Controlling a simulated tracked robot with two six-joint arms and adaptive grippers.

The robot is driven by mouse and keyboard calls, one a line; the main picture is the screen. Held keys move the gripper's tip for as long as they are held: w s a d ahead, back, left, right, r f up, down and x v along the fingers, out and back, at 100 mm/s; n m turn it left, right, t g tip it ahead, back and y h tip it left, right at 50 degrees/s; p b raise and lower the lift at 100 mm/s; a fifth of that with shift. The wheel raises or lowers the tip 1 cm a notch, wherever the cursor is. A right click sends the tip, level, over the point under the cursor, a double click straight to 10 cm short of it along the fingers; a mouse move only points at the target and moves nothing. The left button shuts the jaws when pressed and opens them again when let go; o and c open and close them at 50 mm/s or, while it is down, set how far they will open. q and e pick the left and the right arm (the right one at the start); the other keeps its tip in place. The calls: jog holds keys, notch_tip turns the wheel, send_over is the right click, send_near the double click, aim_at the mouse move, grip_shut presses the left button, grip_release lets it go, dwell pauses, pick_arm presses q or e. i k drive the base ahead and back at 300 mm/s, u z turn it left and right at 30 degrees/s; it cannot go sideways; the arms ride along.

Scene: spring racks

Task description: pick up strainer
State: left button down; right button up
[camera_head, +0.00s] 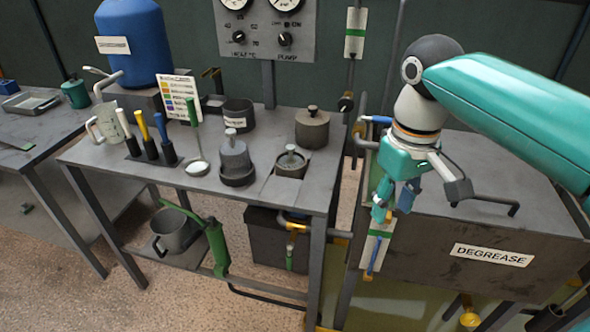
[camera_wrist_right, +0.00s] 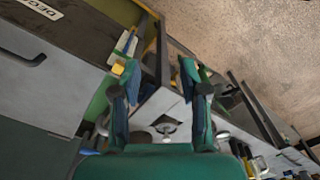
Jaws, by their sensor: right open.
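A long-handled tool that looks like the strainer (camera_head: 198,167) has a small, pale round head and a green handle. It stands near the middle of the workbench in the head view, the handle rising beside a label card. My right gripper (camera_head: 393,207) is open and empty, fingers pointing down, above the gap between the workbench and the degrease tank, well to the right of the strainer. In the right wrist view, the gripper's two fingers (camera_wrist_right: 162,85) are spread apart with nothing between them. I cannot make out the strainer there. My left gripper is not in view.
The workbench (camera_head: 95,155) holds a dark lidded pot (camera_head: 312,130), a grey weight-like piece (camera_head: 236,158), a dark cup (camera_head: 239,113) and several colored-handled tools (camera_head: 148,138). The degrease tank (camera_head: 420,255) is at right. A blue drum (camera_head: 137,45) stands behind.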

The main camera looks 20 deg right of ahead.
aim_at(289, 161)
jog(key=i, duration=1.35)
jog(key=u, duration=0.05)
